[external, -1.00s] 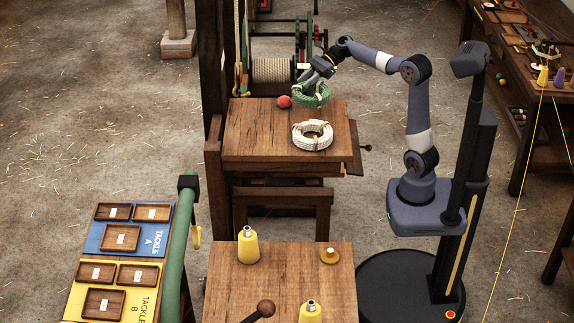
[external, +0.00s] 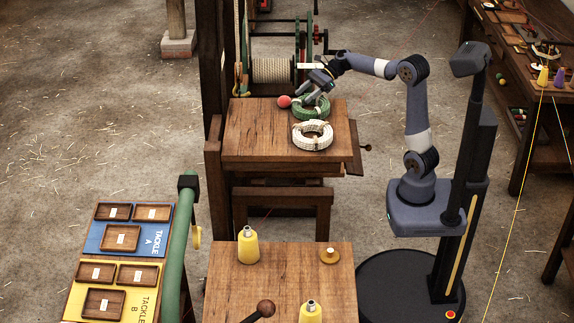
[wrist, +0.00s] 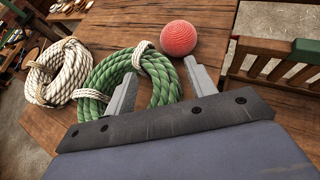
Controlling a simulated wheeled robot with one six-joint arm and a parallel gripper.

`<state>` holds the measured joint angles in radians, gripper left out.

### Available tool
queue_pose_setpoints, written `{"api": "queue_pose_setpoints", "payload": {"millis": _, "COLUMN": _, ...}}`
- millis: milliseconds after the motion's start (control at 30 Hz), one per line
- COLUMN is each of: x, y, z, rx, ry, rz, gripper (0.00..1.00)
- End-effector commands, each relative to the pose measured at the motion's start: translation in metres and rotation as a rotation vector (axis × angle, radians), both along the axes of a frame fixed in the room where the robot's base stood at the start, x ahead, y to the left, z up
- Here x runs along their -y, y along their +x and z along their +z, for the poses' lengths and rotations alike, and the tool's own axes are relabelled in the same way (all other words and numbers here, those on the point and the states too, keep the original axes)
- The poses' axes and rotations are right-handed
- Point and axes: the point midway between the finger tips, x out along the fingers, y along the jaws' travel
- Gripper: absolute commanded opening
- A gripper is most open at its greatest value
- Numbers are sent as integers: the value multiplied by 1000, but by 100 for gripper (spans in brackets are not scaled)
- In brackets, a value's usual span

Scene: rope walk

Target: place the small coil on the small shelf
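A green rope coil (external: 313,109) lies on the far right part of a wooden worktop (external: 260,140). It also shows in the wrist view (wrist: 160,76). A white rope coil (external: 312,138) lies just in front of it and shows at the left in the wrist view (wrist: 50,72). The two coils look close in size. My gripper (external: 316,92) is down at the green coil. In the wrist view its fingers (wrist: 160,78) stand apart, with the coil's right side between them. I cannot tell which surface is the small shelf.
A red ball (external: 284,101) lies left of the green coil, close to my right finger in the wrist view. A reel of rope (external: 272,70) stands behind the worktop. The worktop's left half is clear.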

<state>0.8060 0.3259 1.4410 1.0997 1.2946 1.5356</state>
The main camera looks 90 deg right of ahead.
Motion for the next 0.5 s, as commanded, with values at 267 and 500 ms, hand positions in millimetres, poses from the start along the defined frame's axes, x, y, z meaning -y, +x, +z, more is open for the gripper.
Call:
{"api": "queue_pose_setpoints", "payload": {"millis": 267, "x": 1, "y": -2, "z": 2, "rx": 1, "ry": 0, "rz": -1, "gripper": 53}}
{"api": "queue_pose_setpoints", "payload": {"millis": 500, "x": 19, "y": -28, "z": 19, "rx": 3, "ry": -2, "rz": -7, "gripper": 53}}
